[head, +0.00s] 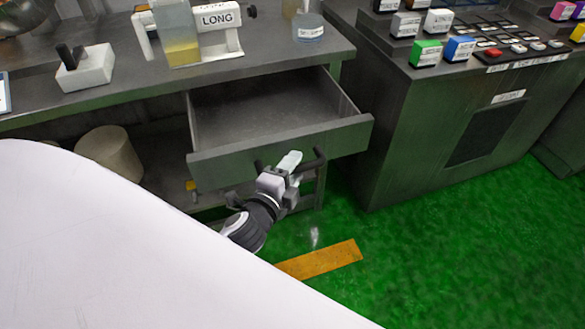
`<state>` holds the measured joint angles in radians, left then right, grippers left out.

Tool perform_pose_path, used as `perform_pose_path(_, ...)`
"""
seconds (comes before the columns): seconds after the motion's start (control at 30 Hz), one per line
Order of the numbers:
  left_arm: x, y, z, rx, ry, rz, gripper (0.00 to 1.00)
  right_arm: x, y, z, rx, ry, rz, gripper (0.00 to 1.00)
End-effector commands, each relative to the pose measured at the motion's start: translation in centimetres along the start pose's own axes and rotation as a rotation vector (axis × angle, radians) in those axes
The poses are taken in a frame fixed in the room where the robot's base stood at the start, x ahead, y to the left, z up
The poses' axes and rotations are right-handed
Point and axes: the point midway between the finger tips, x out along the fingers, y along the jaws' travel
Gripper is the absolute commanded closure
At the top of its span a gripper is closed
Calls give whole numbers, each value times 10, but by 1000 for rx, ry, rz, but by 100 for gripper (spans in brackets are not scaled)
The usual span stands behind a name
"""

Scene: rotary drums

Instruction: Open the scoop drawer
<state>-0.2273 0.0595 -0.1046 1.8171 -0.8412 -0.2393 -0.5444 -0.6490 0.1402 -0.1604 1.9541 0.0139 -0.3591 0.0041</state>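The scoop drawer (235,167) is a grey metal drawer under the bench top, pulled well out. Its inside (265,108) looks empty from here. A dark bar handle (311,165) runs along its front. My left gripper (289,164) is at this handle, its pale finger over the bar. The fingers overlap the bar, and I cannot tell whether they are closed on it. My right gripper does not show.
The bench (130,81) carries a white block (87,72), a stand labelled LONG (217,21) and a labelled jar (308,27). A control console (420,110) with coloured blocks stands at the right. Green floor (400,230) is open in front, with an orange strip (322,261) on it.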

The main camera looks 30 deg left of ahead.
Motion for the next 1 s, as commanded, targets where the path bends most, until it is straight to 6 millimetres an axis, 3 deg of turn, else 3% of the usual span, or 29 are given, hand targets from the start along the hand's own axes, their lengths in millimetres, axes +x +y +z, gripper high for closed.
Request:
perform_pose_path(0.23,-7,1,0,0,0,1,55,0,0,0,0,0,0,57)
perform_pose_path(0.7,-64,1,0,-1,-1,1,55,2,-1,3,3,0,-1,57)
perform_pose_path(1.0,-72,0,0,0,0,0,55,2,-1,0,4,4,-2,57)
